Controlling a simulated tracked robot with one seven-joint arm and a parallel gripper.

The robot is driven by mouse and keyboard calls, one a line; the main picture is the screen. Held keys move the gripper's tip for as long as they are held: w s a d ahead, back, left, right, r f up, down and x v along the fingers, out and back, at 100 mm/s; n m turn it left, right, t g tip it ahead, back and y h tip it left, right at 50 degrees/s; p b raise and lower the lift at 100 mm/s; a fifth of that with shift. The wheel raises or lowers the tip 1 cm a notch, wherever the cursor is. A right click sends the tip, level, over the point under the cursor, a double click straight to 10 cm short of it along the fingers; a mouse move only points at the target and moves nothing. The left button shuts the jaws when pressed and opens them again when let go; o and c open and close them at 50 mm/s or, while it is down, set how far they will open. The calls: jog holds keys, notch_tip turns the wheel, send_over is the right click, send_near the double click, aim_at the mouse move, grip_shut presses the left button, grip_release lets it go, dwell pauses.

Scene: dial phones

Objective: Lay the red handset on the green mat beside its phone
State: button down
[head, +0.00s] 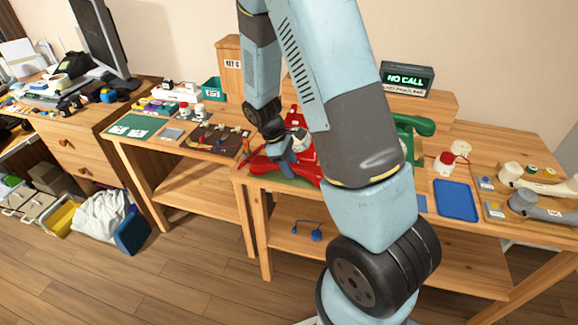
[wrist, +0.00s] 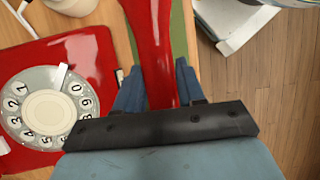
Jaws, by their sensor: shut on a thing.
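The red handset (wrist: 153,50) runs between the two fingers of my gripper (wrist: 156,88) in the wrist view, and the gripper is shut on it. In the head view my gripper (head: 287,164) is low over the table's front edge with the red handset (head: 262,168) in it. The green mat (wrist: 180,38) shows under and beside the handset; a strip of it also shows in the head view (head: 293,182). The red phone (wrist: 88,62) with its grey dial lies left of the handset in the wrist view. I cannot tell whether the handset touches the mat.
A green phone handset (head: 415,125) is behind my arm to the right. A dark board with tools (head: 218,140) is on the left table. The "NO CALL" display (head: 406,77) stands behind.

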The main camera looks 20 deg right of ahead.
jog(key=c, duration=0.7)
grip_release()
jog(key=v, duration=1.2)
jog(key=s+d+r+m+t+y, duration=0.1)
jog(key=s+r+m+t, duration=0.2)
jog(key=r, duration=0.5)
jog(key=s+d+r+m+t+y, duration=0.1)
jog(key=s+d+r+m+y, duration=0.1)
jog(key=s+r, duration=0.45)
jog(key=shift+s+d+r+m+t+y, duration=0.15)
jog(key=shift+s+r+m+t, duration=0.7)
jog(key=shift+s+r, duration=1)
jog(key=shift+s+d+r+m+t+y, duration=0.1)
jog(key=shift+s+r+m+t, duration=0.8)
jog(key=shift+s, duration=1.55)
jog(key=shift+s+d+r+m+t+y, duration=0.15)
jog(key=shift+s+r+m+t, duration=0.3)
jog(key=shift+s+r+m, duration=1.15)
jog(key=shift+s+r+n, duration=0.25)
jog(key=shift+s+n, duration=0.2)
jog(key=shift+s, duration=0.05)
